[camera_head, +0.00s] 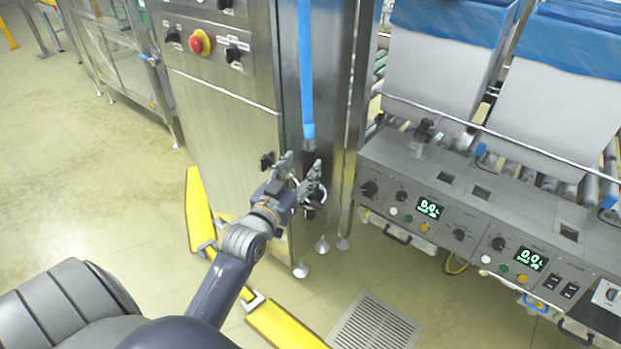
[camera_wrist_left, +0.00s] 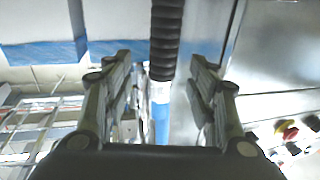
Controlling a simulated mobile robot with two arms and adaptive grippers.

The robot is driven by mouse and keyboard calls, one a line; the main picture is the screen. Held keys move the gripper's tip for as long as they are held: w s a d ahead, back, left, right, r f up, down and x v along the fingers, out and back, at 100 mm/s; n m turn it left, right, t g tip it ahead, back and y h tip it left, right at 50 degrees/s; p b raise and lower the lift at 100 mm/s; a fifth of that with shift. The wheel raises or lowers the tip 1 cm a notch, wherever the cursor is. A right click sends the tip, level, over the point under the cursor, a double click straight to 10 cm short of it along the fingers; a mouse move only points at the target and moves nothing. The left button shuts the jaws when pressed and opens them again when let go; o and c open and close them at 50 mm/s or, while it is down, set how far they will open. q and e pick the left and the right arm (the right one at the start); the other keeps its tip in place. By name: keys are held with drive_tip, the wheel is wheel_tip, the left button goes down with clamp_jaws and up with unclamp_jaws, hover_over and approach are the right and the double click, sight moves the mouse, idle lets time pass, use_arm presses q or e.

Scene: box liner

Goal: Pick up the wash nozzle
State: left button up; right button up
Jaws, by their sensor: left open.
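The wash nozzle (camera_head: 309,144) hangs upright at the lower end of a blue hose (camera_head: 306,70), in front of a steel cabinet. Its middle is partly hidden by my left gripper. In the left wrist view the black ribbed body of the nozzle (camera_wrist_left: 166,40) shows between the two fingers, with gaps on both sides. My left gripper (camera_head: 302,168) is open at the nozzle, one finger to each side of it. I cannot tell how deep the nozzle sits between the fingers. My right gripper is not in view.
The steel cabinet (camera_head: 225,110) with a red stop button (camera_head: 199,42) stands close behind. A control panel (camera_head: 470,215) with knobs and displays is to the right, beside rollers and blue-lined boxes (camera_head: 445,60). A yellow floor rail (camera_head: 199,215) and a floor grate (camera_head: 375,327) lie below.

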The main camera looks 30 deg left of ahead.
sight(306, 157)
use_arm(q)
drive_tip(key=shift+w, duration=0.6)
drive_tip(key=w, duration=0.2)
drive_tip(key=w+a, duration=0.1)
drive_tip(key=w, duration=0.1)
drive_tip(key=shift+a+p, duration=0.1)
drive_tip(key=shift+p, duration=0.25)
drive_tip(key=shift+w, duration=0.4)
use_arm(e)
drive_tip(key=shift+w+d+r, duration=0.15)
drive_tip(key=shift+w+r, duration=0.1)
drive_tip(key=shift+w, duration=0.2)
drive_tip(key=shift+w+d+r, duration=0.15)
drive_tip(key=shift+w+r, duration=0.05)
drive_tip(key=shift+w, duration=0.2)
use_arm(q)
clamp_jaws()
drive_tip(key=shift+r, duration=0.25)
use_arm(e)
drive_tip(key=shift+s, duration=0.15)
